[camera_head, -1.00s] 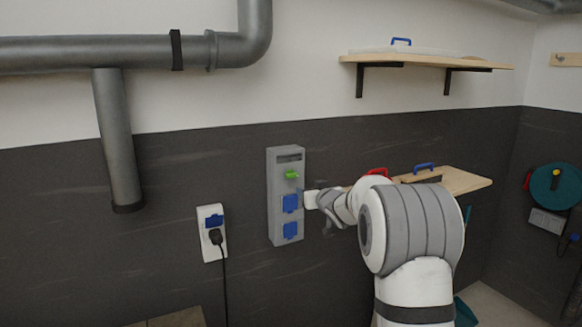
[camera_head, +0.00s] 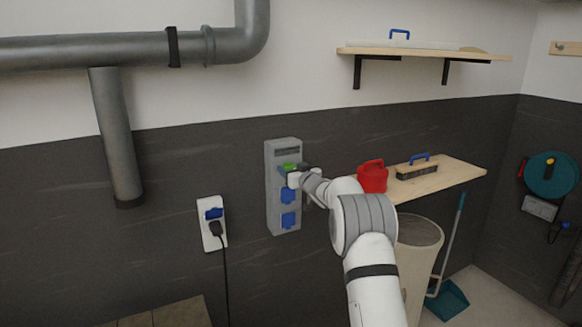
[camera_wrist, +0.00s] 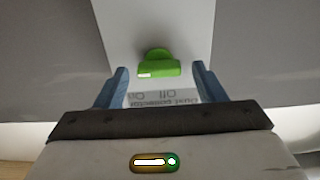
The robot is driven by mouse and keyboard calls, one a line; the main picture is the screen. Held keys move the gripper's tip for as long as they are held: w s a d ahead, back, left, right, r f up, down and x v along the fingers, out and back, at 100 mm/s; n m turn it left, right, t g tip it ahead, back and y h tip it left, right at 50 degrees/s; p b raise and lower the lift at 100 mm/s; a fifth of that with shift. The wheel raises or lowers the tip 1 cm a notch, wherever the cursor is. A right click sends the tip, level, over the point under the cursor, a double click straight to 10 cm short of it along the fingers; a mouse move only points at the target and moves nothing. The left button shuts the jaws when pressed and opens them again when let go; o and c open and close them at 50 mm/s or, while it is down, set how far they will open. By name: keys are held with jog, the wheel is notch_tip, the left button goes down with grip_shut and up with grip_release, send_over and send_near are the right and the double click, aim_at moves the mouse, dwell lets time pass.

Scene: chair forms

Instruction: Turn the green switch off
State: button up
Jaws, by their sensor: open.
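The green switch (camera_head: 289,167) sits high on the grey wall box (camera_head: 283,220), above two blue socket covers. In the wrist view the green switch (camera_wrist: 158,64) is a knob with a bar, near the middle just beyond the fingertips. Printed text reading "Off" and "On" shows upside down below it. My gripper (camera_wrist: 160,78) is open, with one blue-grey finger on each side of the switch and a gap to both. In the head view my gripper (camera_head: 294,177) is at the box by the switch and partly hides it.
A white socket (camera_head: 212,235) with a black plug and cable is left of the box. A shelf (camera_head: 450,177) on the right holds a red can (camera_head: 372,176) and a blue-handled brush (camera_head: 417,168). A bin (camera_head: 418,236) stands below. A large pipe runs along the upper left.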

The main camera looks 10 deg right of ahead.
jog(key=shift+w, duration=0.1)
jog(key=shift+c, duration=0.3)
jog(key=c, duration=0.9)
jog(key=shift+a, duration=0.25)
jog(key=shift+d, duration=0.15)
jog(key=shift+a+f+n+b, duration=0.1)
jog(key=shift+f+n+b, duration=0.05)
jog(key=shift+n+b, duration=2.4)
jog(key=shift+a+f+n+b, duration=0.1)
jog(key=shift+n+b, duration=1.5)
jog(key=shift+n, duration=1.8)
jog(key=shift+f+n+b, duration=0.15)
jog(key=shift+n+b, duration=1.95)
jog(key=shift+n, duration=0.85)
